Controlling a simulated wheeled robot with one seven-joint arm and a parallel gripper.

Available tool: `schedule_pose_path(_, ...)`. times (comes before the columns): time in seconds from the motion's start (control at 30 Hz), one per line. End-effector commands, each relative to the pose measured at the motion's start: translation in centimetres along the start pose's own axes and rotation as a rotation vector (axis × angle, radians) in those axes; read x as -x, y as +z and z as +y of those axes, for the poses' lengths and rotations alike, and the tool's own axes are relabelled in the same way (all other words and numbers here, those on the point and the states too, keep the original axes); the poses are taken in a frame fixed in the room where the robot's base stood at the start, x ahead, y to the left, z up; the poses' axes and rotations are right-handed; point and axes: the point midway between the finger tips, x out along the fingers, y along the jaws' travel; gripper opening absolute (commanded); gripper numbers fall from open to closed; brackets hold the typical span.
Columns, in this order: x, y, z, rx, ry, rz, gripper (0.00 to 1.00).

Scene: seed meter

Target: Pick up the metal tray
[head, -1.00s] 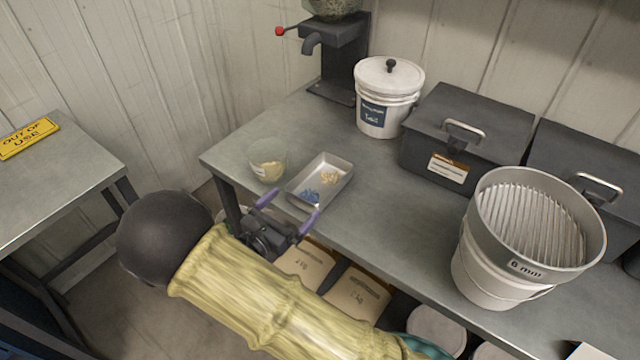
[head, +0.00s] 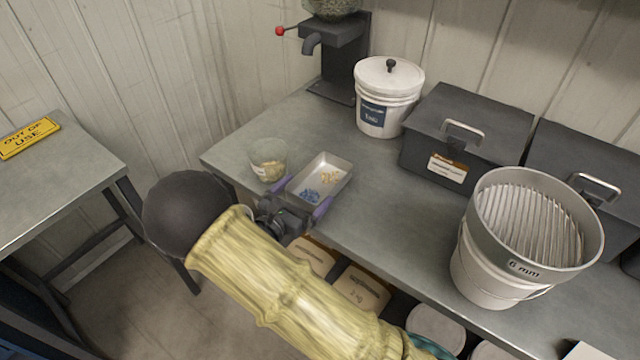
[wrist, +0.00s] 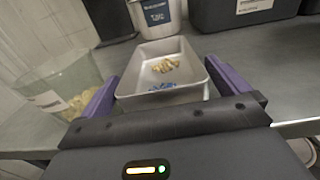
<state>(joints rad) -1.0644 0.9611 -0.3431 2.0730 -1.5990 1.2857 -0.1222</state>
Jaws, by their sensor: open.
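The metal tray (head: 343,164) is a shallow rectangular tray on the workbench, holding blue and tan seeds in separate small heaps. It also shows in the wrist view (wrist: 181,45), straight ahead of my gripper. My gripper (head: 298,194) is open at the tray's near end. In the wrist view the purple fingers (wrist: 168,90) stand one on each side of the tray's near part. The tray lies between them. I cannot tell whether either finger touches it. The tray's near edge is partly hidden by the gripper body.
A clear cup (head: 268,160) of yellowish seeds stands close left of the tray, near the left finger. A white lidded bucket (head: 385,98), dark boxes (head: 466,135) and a sieve on a bucket (head: 500,265) stand farther right. The bench (head: 400,215) is clear right of the tray.

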Motion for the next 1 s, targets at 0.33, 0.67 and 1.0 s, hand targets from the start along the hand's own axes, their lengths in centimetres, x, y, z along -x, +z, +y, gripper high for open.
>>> schedule_pose_path(0.33,0.0,0.0,0.0,0.0,0.0,0.0,0.8)
schedule_pose_path(0.67,0.0,0.1,0.0,0.0,0.0,-0.001,0.66)
schedule_pose_path(1.0,0.1,4.0,0.0,-0.005,0.0,-0.001,0.66)
